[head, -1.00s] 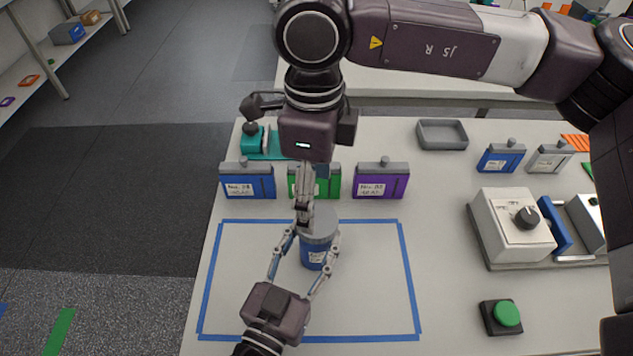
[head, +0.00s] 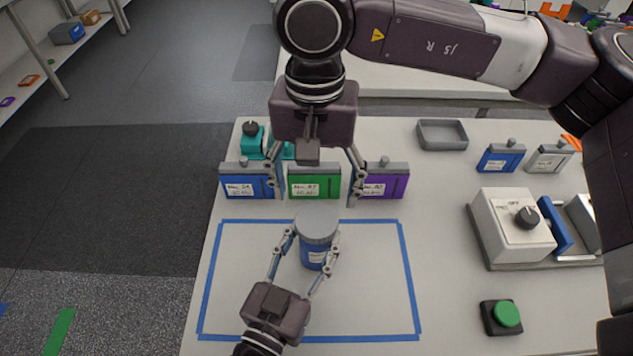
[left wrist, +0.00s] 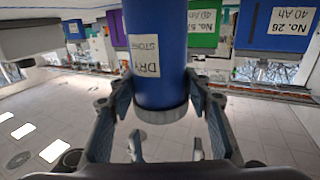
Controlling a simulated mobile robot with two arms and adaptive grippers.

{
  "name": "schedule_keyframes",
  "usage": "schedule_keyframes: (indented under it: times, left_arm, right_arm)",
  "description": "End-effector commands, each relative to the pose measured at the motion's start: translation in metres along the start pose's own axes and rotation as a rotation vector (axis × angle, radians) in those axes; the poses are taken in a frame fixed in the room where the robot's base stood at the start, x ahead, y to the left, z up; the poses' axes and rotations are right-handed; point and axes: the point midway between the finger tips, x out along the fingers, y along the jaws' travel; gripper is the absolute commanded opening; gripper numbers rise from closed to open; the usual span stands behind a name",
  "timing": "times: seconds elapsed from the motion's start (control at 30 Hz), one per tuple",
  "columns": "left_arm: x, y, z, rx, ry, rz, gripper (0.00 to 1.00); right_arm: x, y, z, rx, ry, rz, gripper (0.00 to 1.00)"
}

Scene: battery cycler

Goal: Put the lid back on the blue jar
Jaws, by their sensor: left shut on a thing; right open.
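The blue jar (head: 313,256) stands upright inside the blue-taped rectangle, with a pale label on its side. The grey lid (head: 316,222) sits on top of it and looks level. My left gripper (head: 306,246) is shut around the jar from the near side. The left wrist view is upside down and shows the jar (left wrist: 155,55) between the fingers, with the grey lid (left wrist: 161,114) at its lower end in the picture. My right gripper (head: 312,190) is open and empty, beyond the lid and apart from it, with its fingers spread over the battery row.
Blue (head: 238,186), green (head: 314,183) and purple (head: 390,183) battery packs stand in a row behind the jar. A grey tray (head: 442,134), a white device with a dial (head: 513,225) and a green button (head: 507,314) are to the right. The taped area beside the jar is clear.

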Motion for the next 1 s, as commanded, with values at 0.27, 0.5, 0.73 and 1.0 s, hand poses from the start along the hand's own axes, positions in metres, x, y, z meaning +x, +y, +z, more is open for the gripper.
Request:
schedule_keyframes:
  times: [0.27, 0.5, 0.73, 1.0]
  left_arm:
    - [0.0000, 0.0001, -0.0002, 0.000, 0.001, 0.000, 0.00]
    - [0.0000, 0.0001, -0.0002, 0.000, 0.001, 0.000, 0.00]
    - [0.0000, 0.0001, -0.0003, -0.001, 0.001, 0.000, 0.00]
    - [0.0000, 0.0001, -0.0003, -0.001, 0.001, 0.000, 0.00]
  right_arm:
    - [-0.0026, 0.0007, -0.0004, -0.455, 0.000, 0.001, 0.70]
    - [-0.0046, 0.0009, -0.0007, -0.780, 0.000, -0.001, 0.70]
    - [-0.0053, 0.0013, -0.0008, -0.921, 0.000, 0.000, 0.70]
    - [-0.0053, 0.0014, -0.0008, -0.936, 0.000, 0.000, 0.70]
